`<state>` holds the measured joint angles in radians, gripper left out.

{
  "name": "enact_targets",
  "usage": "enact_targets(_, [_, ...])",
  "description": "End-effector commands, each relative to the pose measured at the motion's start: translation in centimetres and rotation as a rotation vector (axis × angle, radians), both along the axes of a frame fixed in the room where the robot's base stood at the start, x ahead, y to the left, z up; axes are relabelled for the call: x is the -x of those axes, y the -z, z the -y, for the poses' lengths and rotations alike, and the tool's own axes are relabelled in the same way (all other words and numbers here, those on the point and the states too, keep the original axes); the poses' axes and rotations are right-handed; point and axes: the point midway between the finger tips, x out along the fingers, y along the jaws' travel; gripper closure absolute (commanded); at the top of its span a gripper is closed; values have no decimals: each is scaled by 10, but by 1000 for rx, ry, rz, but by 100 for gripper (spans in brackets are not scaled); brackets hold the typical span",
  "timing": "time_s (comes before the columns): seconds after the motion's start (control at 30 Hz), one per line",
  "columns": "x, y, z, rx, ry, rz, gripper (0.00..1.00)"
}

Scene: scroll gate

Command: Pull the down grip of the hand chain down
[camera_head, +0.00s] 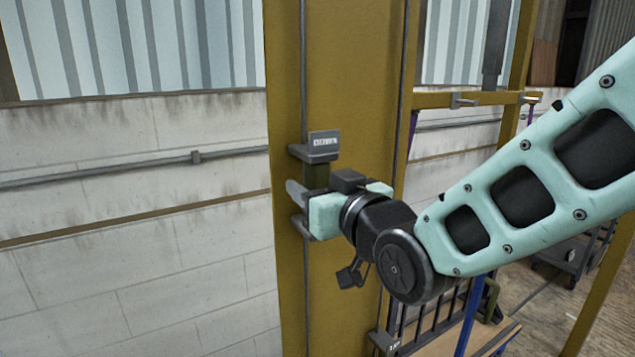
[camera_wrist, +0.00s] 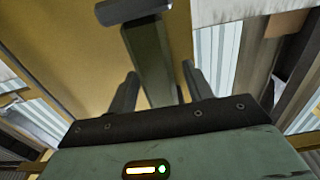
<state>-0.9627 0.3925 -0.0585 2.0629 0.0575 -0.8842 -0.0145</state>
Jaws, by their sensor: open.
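A grip (camera_head: 316,150) with a small label plate, too small to read surely, sits on the left chain line of the yellow post. Its olive upright bar shows below the plate. My gripper (camera_head: 297,208) is at the lower part of this grip, partly hiding it. In the wrist view the olive bar (camera_wrist: 148,58) stands between the two spread fingers of my gripper (camera_wrist: 161,73), with gaps visible. The grip's top plate (camera_wrist: 132,10) is beyond the fingertips. A second labelled grip (camera_head: 385,342) hangs low on the right chain line, at the bottom edge.
The yellow post (camera_head: 345,90) stands close behind my gripper. A pale block wall (camera_head: 120,200) with a horizontal conduit (camera_head: 100,170) lies to the left. A yellow crossbar (camera_head: 455,101) and a cart (camera_head: 565,258) are on the right.

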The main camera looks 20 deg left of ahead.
Motion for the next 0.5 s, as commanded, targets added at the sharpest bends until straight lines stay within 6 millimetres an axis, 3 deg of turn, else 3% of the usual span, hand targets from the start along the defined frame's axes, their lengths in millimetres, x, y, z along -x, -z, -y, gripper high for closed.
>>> enact_targets(0.13, [0,0,0,0,0,0,49])
enact_targets(0.33, [0,0,0,0,0,0,100])
enact_targets(0.5, [0,1,0,0,0,0,100])
